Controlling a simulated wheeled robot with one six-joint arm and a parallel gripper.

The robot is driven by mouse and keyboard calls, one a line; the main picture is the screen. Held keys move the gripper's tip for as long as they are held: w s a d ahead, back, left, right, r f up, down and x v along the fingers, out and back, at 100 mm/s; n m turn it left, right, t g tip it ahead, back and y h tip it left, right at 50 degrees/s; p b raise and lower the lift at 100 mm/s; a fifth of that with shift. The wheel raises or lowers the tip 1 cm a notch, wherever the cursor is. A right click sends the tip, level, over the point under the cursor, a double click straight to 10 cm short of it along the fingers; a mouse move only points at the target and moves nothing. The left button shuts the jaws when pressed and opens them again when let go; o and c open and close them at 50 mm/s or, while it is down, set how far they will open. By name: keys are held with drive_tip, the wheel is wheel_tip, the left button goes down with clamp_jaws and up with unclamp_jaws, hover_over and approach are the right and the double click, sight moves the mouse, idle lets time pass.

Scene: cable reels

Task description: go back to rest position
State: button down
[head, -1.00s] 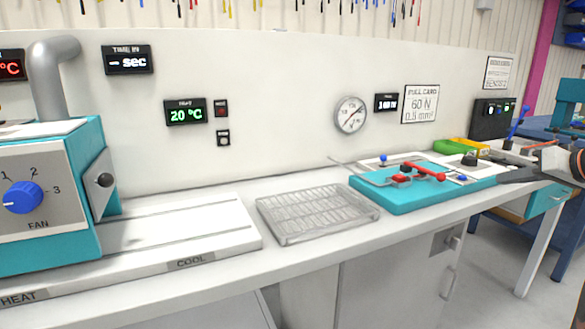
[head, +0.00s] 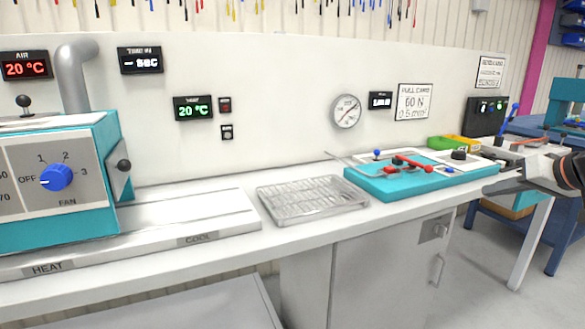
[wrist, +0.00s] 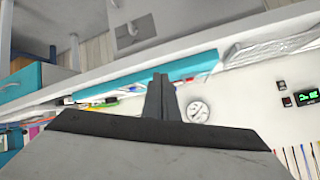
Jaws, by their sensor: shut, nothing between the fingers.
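My gripper (head: 488,190) is at the right of the head view, in front of the bench's right part and near the right end of the teal pull-test fixture (head: 392,190). Its dark fingers are together and hold nothing. In the wrist view the closed fingers (wrist: 160,97) point toward the teal fixture (wrist: 190,66), with the bench and back panel seen turned over. My orange-and-grey wrist runs off the right edge of the head view.
The teal heater box (head: 60,185) with a blue fan knob stands at left by the heat-and-cool plate (head: 190,213). A wire rack (head: 312,199) lies mid-bench. Green and yellow bins (head: 446,142) sit behind the fixture. Floor in front at right is clear.

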drive_tip(key=s+a+f+g, duration=0.3)
drive_tip(key=a+f, duration=0.3)
drive_tip(key=a, duration=0.4)
drive_tip(key=s+a+f+n+g+h, duration=0.1)
drive_tip(key=s+a+f, duration=0.4)
drive_tip(key=s+f, duration=0.2)
drive_tip(key=s+a+f+n+g+h, duration=0.1)
drive_tip(key=s+a+f+g, duration=0.1)
drive_tip(key=s+a+f, duration=0.4)
drive_tip(key=s+f, duration=0.1)
drive_tip(key=s, duration=0.1)
drive_tip(key=shift+s+a+f, duration=0.25)
drive_tip(key=shift+s+f, duration=0.1)
